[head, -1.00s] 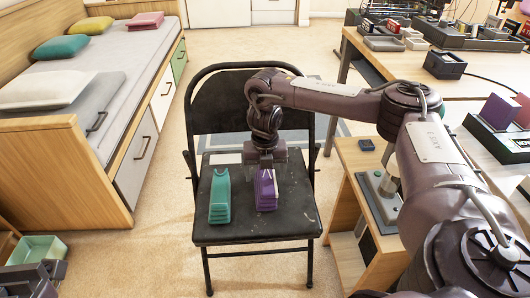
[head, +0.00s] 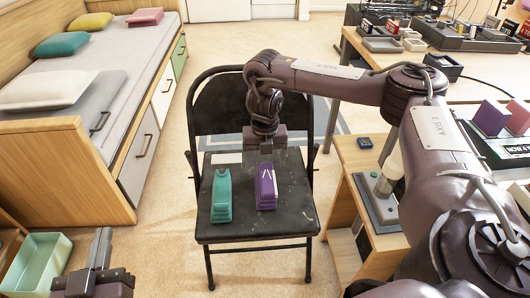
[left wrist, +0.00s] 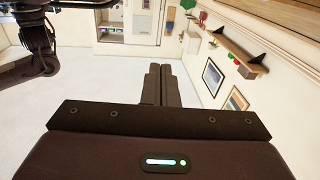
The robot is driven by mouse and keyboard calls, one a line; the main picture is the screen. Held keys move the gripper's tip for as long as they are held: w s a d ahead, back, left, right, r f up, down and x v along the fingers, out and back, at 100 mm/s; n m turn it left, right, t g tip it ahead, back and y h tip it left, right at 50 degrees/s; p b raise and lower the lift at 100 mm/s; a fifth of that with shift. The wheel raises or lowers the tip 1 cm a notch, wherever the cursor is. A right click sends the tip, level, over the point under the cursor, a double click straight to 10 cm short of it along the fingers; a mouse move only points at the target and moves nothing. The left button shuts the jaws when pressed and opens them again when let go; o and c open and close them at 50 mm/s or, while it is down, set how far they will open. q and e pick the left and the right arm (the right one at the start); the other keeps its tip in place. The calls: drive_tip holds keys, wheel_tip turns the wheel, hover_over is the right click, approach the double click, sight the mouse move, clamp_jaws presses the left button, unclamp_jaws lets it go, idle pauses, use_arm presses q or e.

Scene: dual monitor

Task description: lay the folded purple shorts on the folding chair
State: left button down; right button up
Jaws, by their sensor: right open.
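The folded purple shorts (head: 266,190) lie on the black seat of the folding chair (head: 285,222), right of a teal folded item. My right gripper (head: 266,160) is open above the back end of the shorts, its fingers pointing down; a small gap to the cloth is hard to judge. My left gripper (head: 101,248) is at the lower left of the head view, away from the chair, with its fingers close together and nothing between them. Its fingers also show in the left wrist view (left wrist: 160,84), side by side.
The teal folded item (head: 221,195) lies on the seat's left half. A bed (head: 120,100) with pillows stands at left, a green bin (head: 38,262) at lower left. A wooden side table (head: 350,165) and a desk stand close to the chair's right. Floor before the chair is clear.

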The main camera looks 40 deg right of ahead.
use_arm(q)
wheel_tip(320, 180, down, 7)
drive_tip(key=s+g+y, duration=0.1)
drive_tip(key=g, duration=0.2)
drive_tip(key=shift+s+r+p, duration=0.15)
drive_tip(key=shift+s+p, duration=0.1)
drive_tip(key=shift+p, duration=0.1)
